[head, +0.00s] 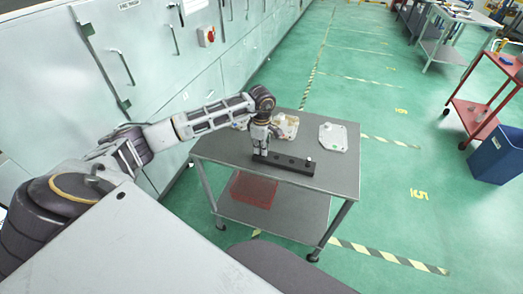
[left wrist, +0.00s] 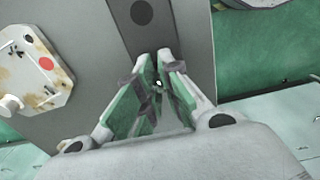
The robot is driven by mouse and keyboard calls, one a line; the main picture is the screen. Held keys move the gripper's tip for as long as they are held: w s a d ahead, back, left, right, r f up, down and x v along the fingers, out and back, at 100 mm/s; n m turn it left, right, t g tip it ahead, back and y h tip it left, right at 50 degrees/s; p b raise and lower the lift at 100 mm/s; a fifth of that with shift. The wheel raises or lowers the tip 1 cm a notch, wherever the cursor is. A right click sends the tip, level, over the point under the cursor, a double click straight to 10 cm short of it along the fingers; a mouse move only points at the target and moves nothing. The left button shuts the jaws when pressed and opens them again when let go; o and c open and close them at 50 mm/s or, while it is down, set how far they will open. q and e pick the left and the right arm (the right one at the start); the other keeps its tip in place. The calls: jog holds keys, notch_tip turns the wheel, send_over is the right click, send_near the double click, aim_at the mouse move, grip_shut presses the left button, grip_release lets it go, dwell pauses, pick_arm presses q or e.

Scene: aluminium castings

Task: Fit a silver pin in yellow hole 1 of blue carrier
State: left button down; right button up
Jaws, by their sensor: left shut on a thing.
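My left gripper (head: 262,152) points down at the left end of a dark bar with holes (head: 290,164). In the left wrist view its green-padded fingers (left wrist: 160,85) are shut on a small bright thing (left wrist: 159,83), seemingly a silver pin, mostly hidden between them. The dark bar also shows beyond the fingertips (left wrist: 140,35), with a round hole in it. I cannot tell whether the held thing is clear of the bar. A small light peg seems to stand near the bar's right end. I cannot make out a blue carrier or a yellow hole. My right gripper is not in view.
The bar lies on a grey table (head: 225,150). A stained casting plate (left wrist: 38,62) with red and black spots lies behind the bar; a paler plate (head: 334,140) lies to its right. A red crate (head: 253,190) is on the lower shelf. The table's front right is bare.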

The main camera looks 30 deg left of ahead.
pick_arm(q)
jog(key=shift+r, duration=0.8)
notch_tip(320, 180, up, 7)
jog(key=shift+f+b, duration=0.15)
jog(key=shift+b, duration=0.4)
jog(key=shift+r, duration=0.85)
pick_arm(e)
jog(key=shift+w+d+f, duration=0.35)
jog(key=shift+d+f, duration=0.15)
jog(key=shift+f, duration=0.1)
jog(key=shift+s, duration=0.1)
